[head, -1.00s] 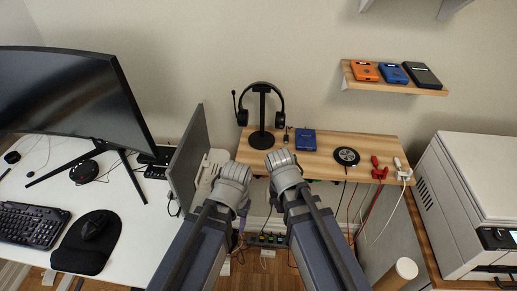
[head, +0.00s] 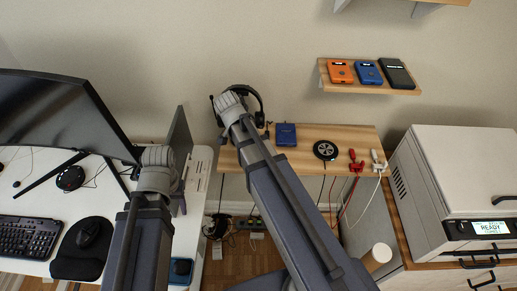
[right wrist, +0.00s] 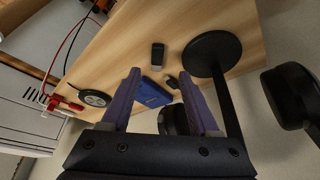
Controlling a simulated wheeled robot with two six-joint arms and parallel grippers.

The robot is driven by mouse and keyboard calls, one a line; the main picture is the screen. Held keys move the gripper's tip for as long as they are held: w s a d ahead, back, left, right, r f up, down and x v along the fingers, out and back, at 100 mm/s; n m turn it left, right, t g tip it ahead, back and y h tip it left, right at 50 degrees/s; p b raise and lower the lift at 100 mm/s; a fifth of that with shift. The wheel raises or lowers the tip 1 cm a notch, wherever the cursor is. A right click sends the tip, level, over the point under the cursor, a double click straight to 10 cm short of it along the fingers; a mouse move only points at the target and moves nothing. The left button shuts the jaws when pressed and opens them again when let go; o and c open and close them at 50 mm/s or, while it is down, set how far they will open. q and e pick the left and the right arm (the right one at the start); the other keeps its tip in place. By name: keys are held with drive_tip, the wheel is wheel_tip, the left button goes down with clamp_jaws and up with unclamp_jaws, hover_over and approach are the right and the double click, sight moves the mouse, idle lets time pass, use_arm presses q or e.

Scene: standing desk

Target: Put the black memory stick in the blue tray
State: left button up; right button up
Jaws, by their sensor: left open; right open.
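The blue tray (head: 286,134) lies on the wooden desk, right of the headphones. In the right wrist view the blue tray (right wrist: 153,94) is partly behind a finger. Two small black pieces lie near it there: a block (right wrist: 158,55) and a smaller rounded piece (right wrist: 171,81). I cannot tell surely which is the black memory stick. My right gripper (right wrist: 160,75) is open and empty above the desk, its fingers framing the smaller piece from above; its arm hides it in the head view. My left gripper (head: 178,194) is open, low beside the white desk, mostly hidden by its wrist.
The headphone stand's round base (right wrist: 209,52) is close to my right gripper. A black disc (head: 325,150) and red clips (head: 356,161) lie farther right. A shelf (head: 375,88) holds orange, blue and black devices. A white machine (head: 460,180) stands right.

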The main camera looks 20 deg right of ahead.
drive_tip(key=shift+b+x, duration=2.95)
drive_tip(key=shift+x, duration=0.7)
drive_tip(key=shift+s+d+r, duration=0.1)
drive_tip(key=shift+s+d, duration=0.05)
drive_tip(key=shift+d, duration=0.05)
clamp_jaws()
